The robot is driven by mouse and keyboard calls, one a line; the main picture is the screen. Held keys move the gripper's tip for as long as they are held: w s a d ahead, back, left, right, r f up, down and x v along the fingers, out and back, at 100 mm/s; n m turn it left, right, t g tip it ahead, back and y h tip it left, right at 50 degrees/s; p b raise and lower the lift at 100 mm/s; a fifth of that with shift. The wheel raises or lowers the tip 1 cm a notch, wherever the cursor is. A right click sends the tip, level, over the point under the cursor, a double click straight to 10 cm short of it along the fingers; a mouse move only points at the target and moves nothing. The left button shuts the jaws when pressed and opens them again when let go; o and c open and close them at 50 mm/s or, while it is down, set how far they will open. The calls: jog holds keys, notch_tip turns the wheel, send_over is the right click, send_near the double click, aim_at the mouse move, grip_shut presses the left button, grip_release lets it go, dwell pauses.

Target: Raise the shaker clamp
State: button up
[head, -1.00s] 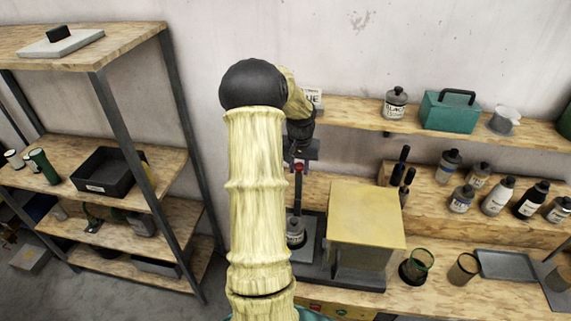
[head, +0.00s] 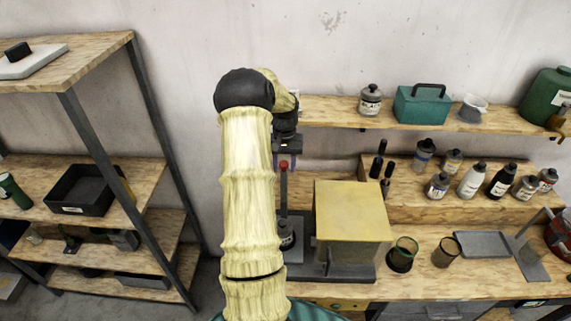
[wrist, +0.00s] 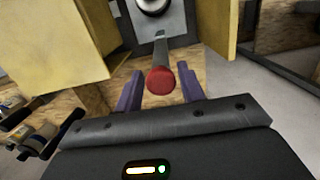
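The shaker clamp (head: 284,190) is an upright rod with a red knob on top, left of a yellow box-shaped shaker (head: 352,212). A dark jar (head: 286,238) stands at its foot. My gripper (head: 285,153) is just above the knob. In the wrist view, the red knob (wrist: 160,81) shows in the gap between the two purple fingers of my gripper (wrist: 160,74). The fingers are open, with a gap on each side of the knob. How deep the knob sits between them is hard to tell. My arm hides part of the jar's surroundings in the head view.
The shaker stands on a wooden bench (head: 425,284). Several bottles stand on a step behind. A wall shelf (head: 330,112) is above; a wooden rack (head: 90,170) stands left.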

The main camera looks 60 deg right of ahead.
jog(key=shift+o, duration=0.5)
jog(key=shift+w, duration=0.2)
jog(key=shift+s+a, duration=0.1)
jog(key=shift+d+r+b, duration=0.2)
jog(key=shift+r+b, duration=0.2)
jog(key=shift+r, duration=0.15)
notch_tip(320, 180, up, 16)
jog(key=w+d+b, duration=0.1)
jog(key=b, duration=0.3)
jog(key=shift+d, duration=0.15)
jog(key=shift+w, duration=0.1)
